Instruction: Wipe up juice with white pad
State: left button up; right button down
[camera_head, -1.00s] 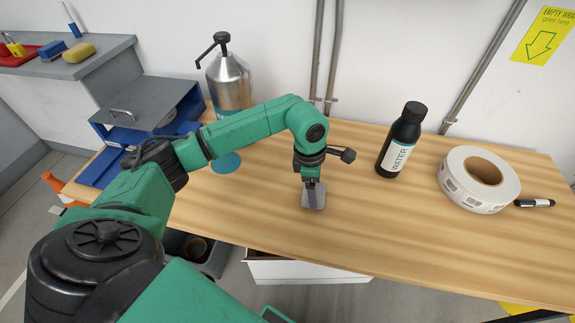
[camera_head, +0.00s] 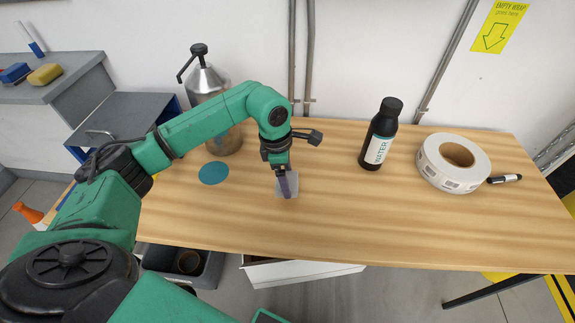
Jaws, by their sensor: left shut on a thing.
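My left gripper (camera_head: 283,176) points down at the wooden table (camera_head: 340,225) near its middle and is shut on the white pad (camera_head: 293,192). The pad looks pale grey-white, with a purple strip across its middle. It is at or very close to the table top; I cannot tell whether it presses on it. No separate juice puddle shows on the bare wood around it; any juice under the pad is hidden. My right gripper is out of view.
A black water bottle (camera_head: 380,136) stands right of the pad, with a label roll (camera_head: 440,176) and marker (camera_head: 505,179) further right. A teal disc (camera_head: 213,173) lies left, before a metal pump bottle (camera_head: 205,84). An open white drawer (camera_head: 300,273) hangs below the front edge.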

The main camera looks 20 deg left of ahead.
pick_arm(q)
notch_tip(320, 180, up, 2)
jog(key=shift+a+p, duration=0.15)
jog(key=shift+p, duration=0.35)
jog(key=shift+r+p, duration=0.4)
jog(key=shift+r, duration=0.35)
